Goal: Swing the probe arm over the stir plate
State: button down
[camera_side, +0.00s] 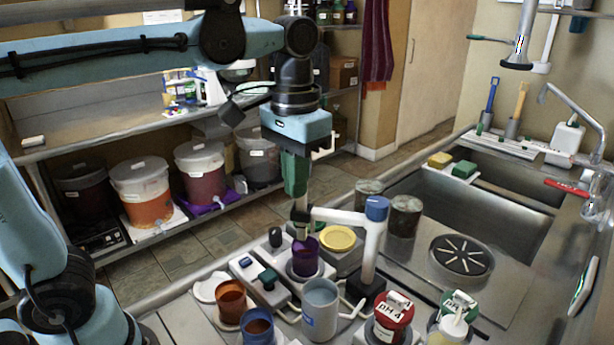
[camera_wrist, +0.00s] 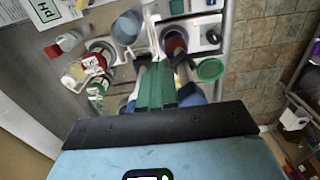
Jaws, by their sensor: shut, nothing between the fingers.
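The probe arm (camera_side: 340,216) is a white horizontal bar on a white post with a blue cap (camera_side: 376,208). It reaches left from the post, and its free end is close to a beaker of purple liquid (camera_side: 305,257) that stands on the pale stir plate (camera_side: 303,277). My gripper (camera_side: 297,205) has green fingers, points down and is shut and empty. Its tips are beside the bar's free end in the side view; I cannot tell whether they touch it. In the wrist view my gripper (camera_wrist: 158,75) partly hides the arm, and the reddish-purple beaker (camera_wrist: 175,42) lies beyond its tips.
A white cup (camera_side: 320,308), brown and blue cups (camera_side: 231,300), and a red-lidded pH 4 jar (camera_side: 392,315) crowd the bench front. The sink (camera_side: 470,205) is at right; lidded buckets (camera_side: 141,190) stand on a shelf at left.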

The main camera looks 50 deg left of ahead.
notch_tip(320, 180, up, 6)
dwell(0.9)
jog(key=shift+d, duration=0.1)
dwell(1.0)
